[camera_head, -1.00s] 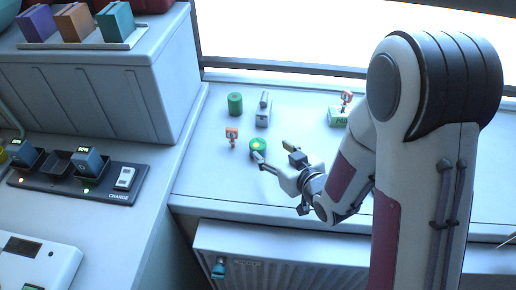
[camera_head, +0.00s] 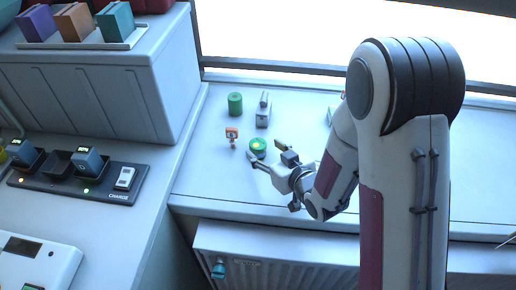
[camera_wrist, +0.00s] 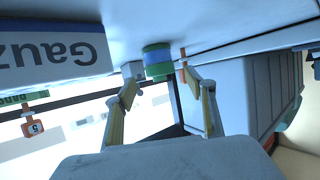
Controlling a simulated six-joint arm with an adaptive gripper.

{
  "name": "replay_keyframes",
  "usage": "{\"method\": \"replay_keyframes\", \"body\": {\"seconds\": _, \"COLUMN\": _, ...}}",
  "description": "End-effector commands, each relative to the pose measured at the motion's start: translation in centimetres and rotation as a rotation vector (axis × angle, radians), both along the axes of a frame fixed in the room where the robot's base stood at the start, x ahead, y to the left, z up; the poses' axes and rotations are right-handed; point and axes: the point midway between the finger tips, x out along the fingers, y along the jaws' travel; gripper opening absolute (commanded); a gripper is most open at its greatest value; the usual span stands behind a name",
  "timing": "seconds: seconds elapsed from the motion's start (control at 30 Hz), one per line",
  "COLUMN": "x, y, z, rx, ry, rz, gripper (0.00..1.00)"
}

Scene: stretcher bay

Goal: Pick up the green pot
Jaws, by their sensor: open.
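In the wrist view, which is upside down, a green pot with a blue band (camera_wrist: 158,63) shows beyond and between my open fingertips (camera_wrist: 160,84). A second, plain green cylinder (camera_head: 235,104) stands further back in the head view.
An orange tag on a stand (camera_head: 232,134) is just left of the pot. A grey object (camera_head: 263,110) stands behind it. A gauze box (camera_wrist: 50,52) is at the left of the wrist view. A charger strip (camera_head: 75,178) lies on the left bench. The counter's front left is clear.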

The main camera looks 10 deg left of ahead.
Motion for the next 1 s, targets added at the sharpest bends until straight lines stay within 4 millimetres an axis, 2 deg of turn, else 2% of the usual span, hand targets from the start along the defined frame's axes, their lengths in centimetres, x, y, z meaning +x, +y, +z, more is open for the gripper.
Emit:
{"method": "replay_keyframes", "body": {"seconds": 0.47, "x": 0.4, "y": 0.3, "z": -0.2, "rx": -0.001, "ry": 0.001, "rz": 0.0, "gripper": 0.55}}
{"method": "replay_keyframes", "body": {"seconds": 1.0, "x": 3.7, "y": 2.8, "z": -2.0, "rx": -0.001, "ry": 0.001, "rz": 0.0, "gripper": 0.55}}
